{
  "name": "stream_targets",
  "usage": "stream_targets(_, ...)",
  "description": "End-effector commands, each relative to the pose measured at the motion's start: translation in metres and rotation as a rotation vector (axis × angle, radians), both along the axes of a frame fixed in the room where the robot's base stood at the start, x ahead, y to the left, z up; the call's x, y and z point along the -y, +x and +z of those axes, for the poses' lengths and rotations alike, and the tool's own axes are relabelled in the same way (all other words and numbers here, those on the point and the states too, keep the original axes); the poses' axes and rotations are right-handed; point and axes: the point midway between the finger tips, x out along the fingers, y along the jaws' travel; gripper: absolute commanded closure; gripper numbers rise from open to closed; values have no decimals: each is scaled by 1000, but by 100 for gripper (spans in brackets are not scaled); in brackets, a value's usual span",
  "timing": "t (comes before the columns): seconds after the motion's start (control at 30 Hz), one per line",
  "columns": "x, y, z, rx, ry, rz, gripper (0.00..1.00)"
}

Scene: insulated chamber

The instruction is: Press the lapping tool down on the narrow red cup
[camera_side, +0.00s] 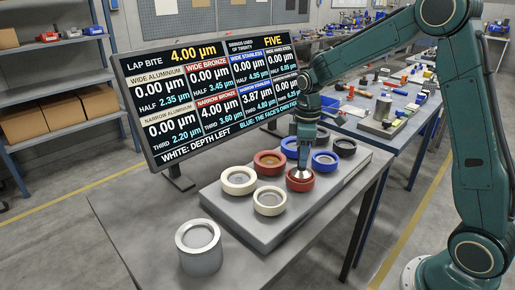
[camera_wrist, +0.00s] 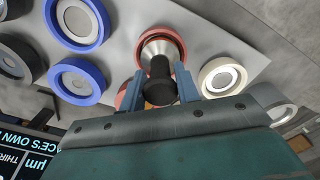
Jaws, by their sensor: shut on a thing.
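The narrow red cup (camera_side: 300,186) stands on the grey block, front right of the wide red cup (camera_side: 269,162). My gripper (camera_side: 303,158) is directly above it, pointing down, shut on the lapping tool (camera_side: 302,172). In the wrist view, the fingers of my gripper (camera_wrist: 160,88) flank the tool's dark knob (camera_wrist: 158,92). The tool's silver head sits over the opening of the narrow red cup (camera_wrist: 172,34), whose red rim shows around it. The tool hides the cup's inside. I cannot tell whether the head touches the face.
Cream cups (camera_side: 240,181), blue cups (camera_side: 325,161) and a dark cup (camera_side: 344,147) stand close around on the grey block (camera_side: 345,180). A silver cylinder (camera_side: 199,262) stands on the table at front left.

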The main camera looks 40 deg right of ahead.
Motion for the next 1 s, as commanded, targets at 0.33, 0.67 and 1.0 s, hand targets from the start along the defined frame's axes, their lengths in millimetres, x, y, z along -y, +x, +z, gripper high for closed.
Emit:
stream_targets(0.33,0,0,-1,1,0,0,97)
stream_targets(0.67,0,0,-6,0,0,0,97)
stream_targets(1.0,0,0,-16,0,0,0,97)
